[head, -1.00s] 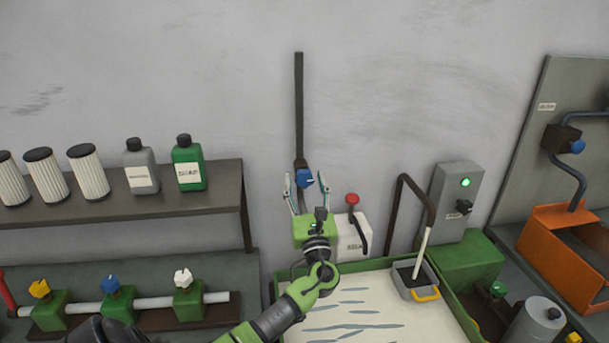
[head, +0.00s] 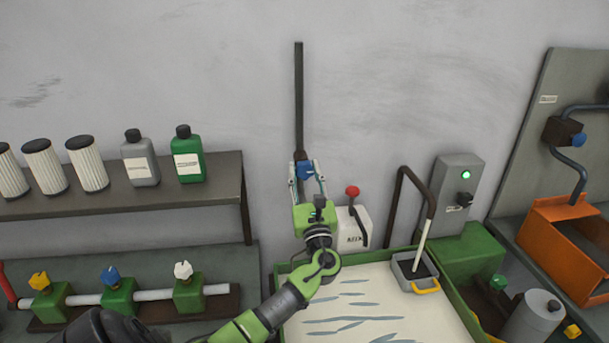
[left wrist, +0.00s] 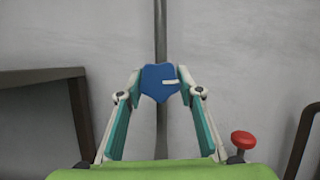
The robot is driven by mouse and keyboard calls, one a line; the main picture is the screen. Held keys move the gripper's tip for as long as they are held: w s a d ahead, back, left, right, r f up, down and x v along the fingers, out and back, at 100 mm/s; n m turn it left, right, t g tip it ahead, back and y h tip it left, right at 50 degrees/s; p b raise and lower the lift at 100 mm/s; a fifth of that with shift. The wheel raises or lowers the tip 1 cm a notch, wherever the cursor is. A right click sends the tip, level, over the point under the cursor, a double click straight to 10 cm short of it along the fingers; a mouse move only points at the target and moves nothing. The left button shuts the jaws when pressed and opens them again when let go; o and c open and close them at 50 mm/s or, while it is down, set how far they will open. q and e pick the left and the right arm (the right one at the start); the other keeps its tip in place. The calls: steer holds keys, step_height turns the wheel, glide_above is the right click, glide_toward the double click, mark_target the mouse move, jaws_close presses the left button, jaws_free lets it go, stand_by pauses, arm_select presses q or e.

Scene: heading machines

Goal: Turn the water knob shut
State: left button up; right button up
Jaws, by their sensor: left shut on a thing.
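The blue water knob (head: 306,171) sits at the lower end of a dark vertical pipe (head: 299,95) on the grey wall. My left gripper (head: 306,174) reaches up to it from below and is shut on it. In the left wrist view the knob (left wrist: 160,83) lies between the two fingertips (left wrist: 160,84), which touch its left and right sides. A short white mark on its face points sideways to the right. The valve body behind the knob is hidden. My right gripper is not in view.
A white box with a red-topped lever (head: 352,192) stands close right of my left gripper. A shelf (head: 110,205) with bottles and filters is at left. Below is a green-rimmed tray (head: 455,300) of milky liquid, with a grey dipper box (head: 405,268) in it.

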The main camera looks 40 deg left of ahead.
arm_select(q)
steer(key=n+g+b, duration=0.1)
steer(key=n+b, duration=0.2)
steer(key=n, duration=0.1)
steer(key=n+g+y+b, duration=0.1)
steer(key=n+g+b, duration=0.1)
steer(key=n+b, duration=0.1)
steer(key=n+g+b, duration=0.2)
steer(key=n+b, duration=0.1)
steer(key=n, duration=0.1)
steer(key=shift+w+d+f+n+y+b, duration=0.1)
steer(key=shift+n+y+b, duration=0.3)
steer(key=shift+n+g+b, duration=0.65)
steer(key=shift+n+g, duration=0.05)
steer(key=shift+n, duration=0.5)
steer(key=n+g+h+b, duration=0.1)
steer(key=n, duration=0.2)
steer(key=shift+r, duration=0.2)
steer(key=shift+r+n+g+h+b, duration=0.1)
steer(key=shift+n+g+h+b, duration=0.3)
steer(key=shift+n, duration=1.7)
steer(key=o, duration=1.1)
steer(key=shift+d, duration=0.1)
